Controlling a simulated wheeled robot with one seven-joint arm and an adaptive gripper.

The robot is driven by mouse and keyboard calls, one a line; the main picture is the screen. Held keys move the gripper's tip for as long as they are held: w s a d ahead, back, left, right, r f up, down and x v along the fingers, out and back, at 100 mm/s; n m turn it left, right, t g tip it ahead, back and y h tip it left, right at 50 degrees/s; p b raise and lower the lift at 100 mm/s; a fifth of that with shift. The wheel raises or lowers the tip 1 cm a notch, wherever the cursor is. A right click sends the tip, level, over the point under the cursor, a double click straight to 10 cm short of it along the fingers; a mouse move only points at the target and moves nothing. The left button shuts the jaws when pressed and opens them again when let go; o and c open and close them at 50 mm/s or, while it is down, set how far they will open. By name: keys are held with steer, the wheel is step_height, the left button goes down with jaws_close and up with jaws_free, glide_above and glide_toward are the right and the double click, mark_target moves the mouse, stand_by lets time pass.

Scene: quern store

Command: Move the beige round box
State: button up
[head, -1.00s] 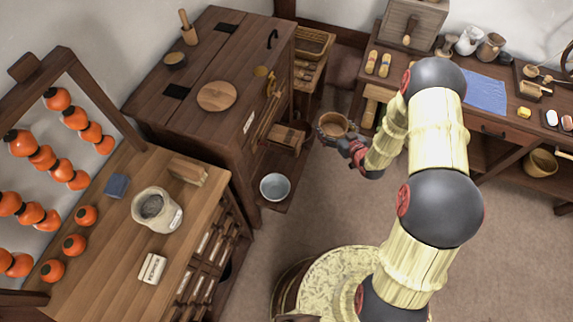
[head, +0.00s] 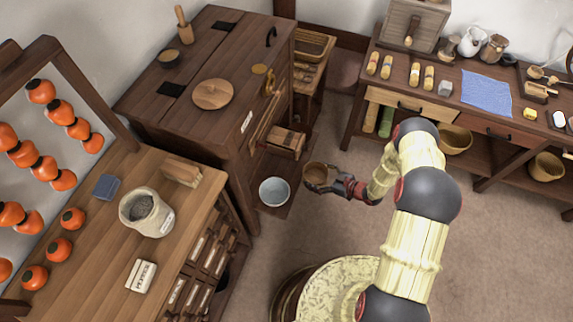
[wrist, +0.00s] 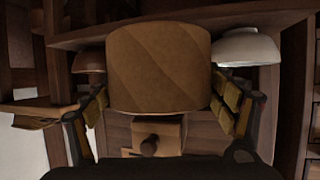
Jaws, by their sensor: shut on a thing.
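The beige round box (wrist: 158,66) fills the upper middle of the wrist view, a short drum with diagonal grain. My gripper (wrist: 160,104) has its padded fingers pressed on both sides of it. In the head view, the box (head: 315,174) appears small and brown with a darker top. My gripper (head: 334,184) holds it from the right there, above the floor. It is beside the dark cabinet, to the right of the pale bowl (head: 273,191) in that view. The fingertips are partly hidden by the box.
The dark cabinet (head: 160,115) carries a round wooden lid (head: 213,94). A wooden counter (head: 100,270) with a sack (head: 147,213) stands at left. A long workbench (head: 443,98) with jars and a blue cloth (head: 486,92) stands at right. The floor (head: 480,260) is clear.

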steer(key=w+a+b, duration=0.1)
steer(key=w+a, duration=0.2)
steer(key=a, duration=0.1)
steer(key=w+a+b, duration=0.1)
steer(key=w+a, duration=0.2)
steer(key=a, duration=0.1)
steer(key=w+a+b, duration=0.2)
steer(key=w+a, duration=0.1)
steer(key=a, duration=0.2)
steer(key=shift+f+b, duration=0.9)
steer(key=shift+f, duration=0.8)
steer(key=shift+f, duration=0.1)
steer(key=shift+f, duration=0.15)
steer(key=o, duration=1.5)
